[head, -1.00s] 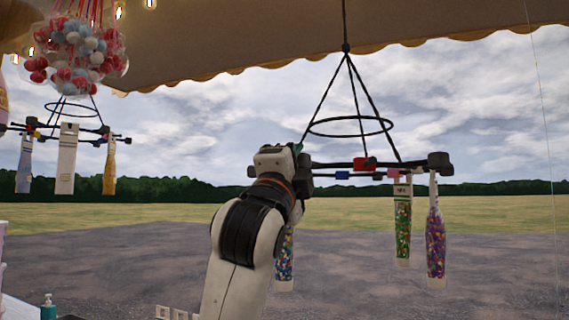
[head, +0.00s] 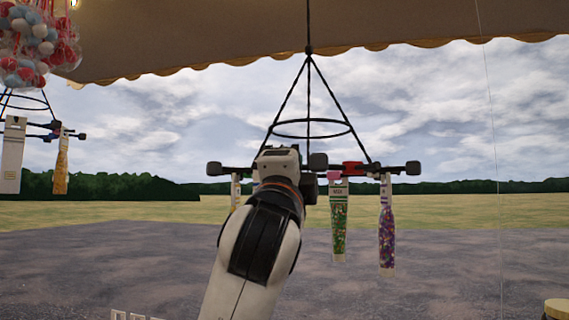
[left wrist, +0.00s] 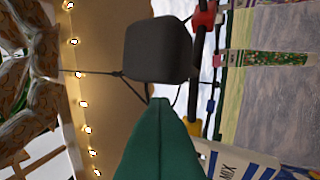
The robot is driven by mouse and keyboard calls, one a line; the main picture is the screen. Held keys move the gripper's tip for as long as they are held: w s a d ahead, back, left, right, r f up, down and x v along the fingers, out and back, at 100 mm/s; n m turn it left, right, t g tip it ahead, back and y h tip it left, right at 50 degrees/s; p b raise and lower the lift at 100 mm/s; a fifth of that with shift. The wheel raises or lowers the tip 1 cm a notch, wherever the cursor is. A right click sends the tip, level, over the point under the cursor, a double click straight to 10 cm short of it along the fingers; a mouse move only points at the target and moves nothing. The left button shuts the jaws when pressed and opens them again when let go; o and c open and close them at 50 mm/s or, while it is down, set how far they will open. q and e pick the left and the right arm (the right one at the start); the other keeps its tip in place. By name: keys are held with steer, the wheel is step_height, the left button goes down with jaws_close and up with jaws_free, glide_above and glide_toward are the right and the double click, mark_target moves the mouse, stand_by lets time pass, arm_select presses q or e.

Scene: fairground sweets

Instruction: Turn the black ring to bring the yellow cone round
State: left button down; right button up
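The black ring (head: 311,128) hangs on cords above crossed dark bars with dark end blocks. From them hang a green-filled cone (head: 339,220), a purple-filled cone (head: 386,230) and, left of my arm, a partly hidden pale cone with a yellowish patch (head: 235,192). My left arm rises in front of the bars; its fingertips are hidden behind the wrist. The left wrist view shows a dark block (left wrist: 157,48) and a large green shape (left wrist: 160,145) very close, and a white, blue-striped "MIX" cone (left wrist: 235,163). Whether the gripper touches the bars cannot be told. My right gripper is not in view.
A second hanger with cones (head: 12,155) hangs at the left, below a bunch of wrapped red, white and blue sweets (head: 25,45). An awning (head: 180,35) spans the top. There is open air right of the hanger.

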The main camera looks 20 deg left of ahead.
arm_select(q)
steer(key=shift+w+d+r+p, duration=0.1)
steer(key=shift+w+d+p, duration=0.05)
steer(key=shift+d, duration=0.75)
steer(key=shift+w+d+f+p, duration=0.1)
steer(key=shift+w+d+p, duration=0.1)
steer(key=shift+d, duration=0.7)
steer(key=shift+w+d+r+p, duration=0.1)
steer(key=shift+d+p, duration=0.05)
steer(key=shift+d, duration=0.75)
steer(key=shift+w+d+p, duration=0.25)
steer(key=shift+w+d, duration=0.2)
steer(key=shift+d, duration=0.45)
steer(key=shift+w+d+p, duration=0.3)
steer(key=shift+w+d, duration=0.1)
steer(key=shift+d, duration=0.45)
steer(key=shift+w+d+p, duration=0.25)
steer(key=shift+w+d, duration=0.2)
steer(key=shift+d, duration=0.45)
steer(key=c, duration=1)
jaws_free()
steer(key=shift+c, duration=0.2)
steer(key=b+v, duration=0.6)
steer(key=v, duration=0.4)
